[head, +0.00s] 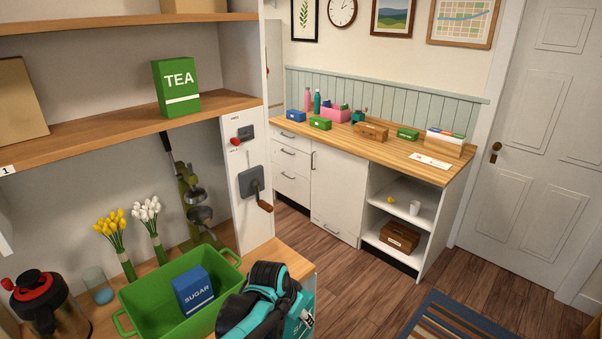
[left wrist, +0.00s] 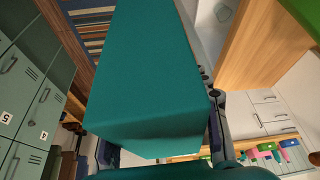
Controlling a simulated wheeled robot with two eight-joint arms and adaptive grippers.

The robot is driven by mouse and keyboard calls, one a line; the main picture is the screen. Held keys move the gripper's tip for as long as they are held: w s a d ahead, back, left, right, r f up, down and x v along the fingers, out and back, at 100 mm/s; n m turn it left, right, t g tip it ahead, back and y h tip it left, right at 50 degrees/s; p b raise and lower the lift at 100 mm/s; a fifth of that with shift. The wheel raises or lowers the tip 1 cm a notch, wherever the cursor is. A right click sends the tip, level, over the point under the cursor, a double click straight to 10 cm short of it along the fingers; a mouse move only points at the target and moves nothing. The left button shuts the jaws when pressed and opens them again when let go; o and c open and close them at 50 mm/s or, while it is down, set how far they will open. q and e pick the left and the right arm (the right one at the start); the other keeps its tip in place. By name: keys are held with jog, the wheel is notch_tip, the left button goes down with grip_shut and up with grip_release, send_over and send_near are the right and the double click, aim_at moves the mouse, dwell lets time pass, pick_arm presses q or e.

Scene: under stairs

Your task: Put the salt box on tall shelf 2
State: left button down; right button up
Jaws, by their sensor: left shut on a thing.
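The salt box is a teal carton (head: 304,317) at the bottom of the head view, mostly hidden by my left gripper (head: 275,304). That gripper is shut on it. The carton fills the middle of the left wrist view (left wrist: 145,75), held in front of the wrist. Gripper and box are beside the right end of the green bin, near the counter's end. Tall shelving stands at the left; its middle board (head: 100,132) carries a tag reading 1. An upper board (head: 120,20) is above it. I see no tag reading 2. My right gripper is not in view.
A green TEA box (head: 176,87) and a cardboard box (head: 18,103) stand on the middle board. The green bin (head: 140,306) holds a blue SUGAR box (head: 193,291). Flowers and a kettle (head: 45,305) stand beside it. Open floor (head: 370,275) lies to the right.

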pick_arm(q)
jog(key=s+a+f+n+y+b, duration=0.1)
jog(key=s+a+f+n+b, duration=0.1)
jog(key=a+f, duration=0.6)
jog(key=s+a+f+n+y+b, duration=0.1)
jog(key=s+a+f+n+b, duration=0.2)
jog(key=a+f, duration=0.6)
jog(key=shift+n+t+y+b, duration=0.3)
jog(key=shift+n+t+b, duration=0.1)
jog(key=shift+n+b, duration=0.7)
jog(key=shift+s+r, duration=0.1)
jog(key=shift+s, duration=0.05)
